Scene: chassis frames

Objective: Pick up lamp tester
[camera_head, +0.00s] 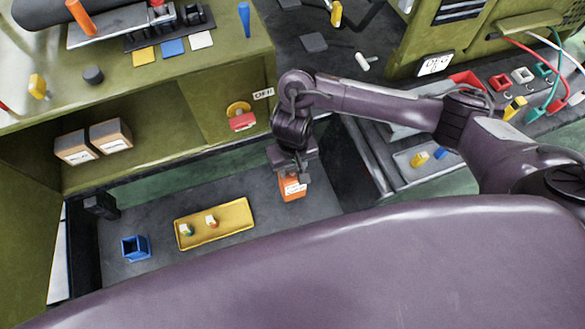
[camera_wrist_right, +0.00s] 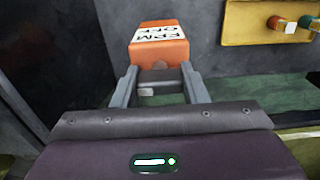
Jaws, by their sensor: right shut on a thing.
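An orange box (camera_head: 291,188) with a white label is at the right part of the dark grey surface in the head view. It fits a lamp tester, but I cannot confirm that name from its label. My right gripper (camera_head: 289,172) comes down onto it from above and is shut on it. In the right wrist view, the orange box (camera_wrist_right: 160,52) sits between the two fingers of the right gripper (camera_wrist_right: 161,82), its upside-down label facing the camera. I cannot tell whether the box touches the surface below. My left gripper is not in view.
A yellow tray (camera_head: 222,231) with two small coloured-and-white pieces lies left of the box. A blue open cube (camera_head: 135,248) stands further left. An olive cabinet (camera_head: 215,110) with an open shelf rises behind. Bare dark surface lies between tray and box.

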